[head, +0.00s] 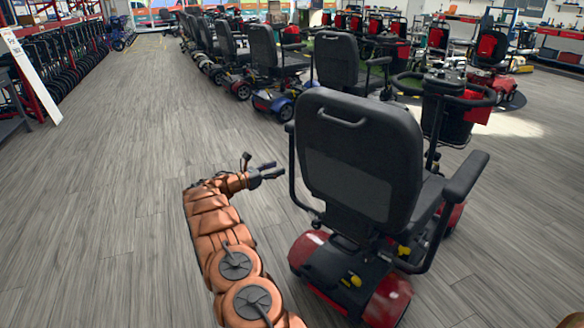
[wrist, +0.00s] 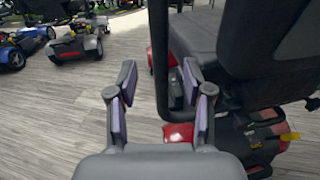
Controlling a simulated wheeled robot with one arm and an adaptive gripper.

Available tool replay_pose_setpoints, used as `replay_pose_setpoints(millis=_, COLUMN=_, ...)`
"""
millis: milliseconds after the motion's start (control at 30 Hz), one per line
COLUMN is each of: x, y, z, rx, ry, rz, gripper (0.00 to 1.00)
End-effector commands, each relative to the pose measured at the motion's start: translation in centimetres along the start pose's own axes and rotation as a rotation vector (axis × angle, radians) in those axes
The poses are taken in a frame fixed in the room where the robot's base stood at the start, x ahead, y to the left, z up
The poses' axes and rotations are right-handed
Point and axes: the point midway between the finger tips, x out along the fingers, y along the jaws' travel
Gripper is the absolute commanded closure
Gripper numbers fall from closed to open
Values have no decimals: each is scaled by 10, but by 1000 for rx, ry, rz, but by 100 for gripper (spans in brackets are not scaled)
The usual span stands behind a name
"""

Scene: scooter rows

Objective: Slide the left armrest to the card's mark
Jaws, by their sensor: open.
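A red mobility scooter with a black seat (head: 355,165) stands right of centre in the head view, seen from behind. The left armrest (head: 292,170) shows as a dark upright tube beside the seat's left edge. In the wrist view a black armrest tube (wrist: 160,60) stands upright beyond and between my finger tips. My gripper (head: 264,168) is open just left of that armrest; its spread fingers (wrist: 160,90) hold nothing in the wrist view. Whether either finger touches the tube I cannot tell. I cannot make out a card or its mark.
The right armrest (head: 465,180) sticks out on the far side of the seat. The tiller basket (head: 452,118) is in front. A row of parked scooters (head: 262,50) runs behind. Grey floor left of my arm is clear. A white board (head: 32,75) leans at far left.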

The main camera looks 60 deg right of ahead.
Motion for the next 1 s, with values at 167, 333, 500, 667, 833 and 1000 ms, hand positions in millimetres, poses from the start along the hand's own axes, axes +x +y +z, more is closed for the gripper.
replay_pose_setpoints(millis=167, x=17, y=-1, z=-2, rx=0, ry=-1, rz=-3, gripper=49)
replay_pose_setpoints(millis=333, x=43, y=0, z=-2, rx=2, ry=-1, rz=-1, gripper=49)
replay_pose_setpoints(millis=500, x=64, y=-1, z=-3, rx=-2, ry=-1, rz=-4, gripper=49)
replay_pose_setpoints(millis=667, x=74, y=0, z=0, rx=1, ry=-2, rz=-1, gripper=49)
replay_pose_setpoints(millis=833, x=77, y=0, z=0, rx=0, ry=-1, rz=0, gripper=49)
replay_pose_setpoints(millis=1000, x=77, y=0, z=0, rx=0, ry=-1, rz=0, gripper=49)
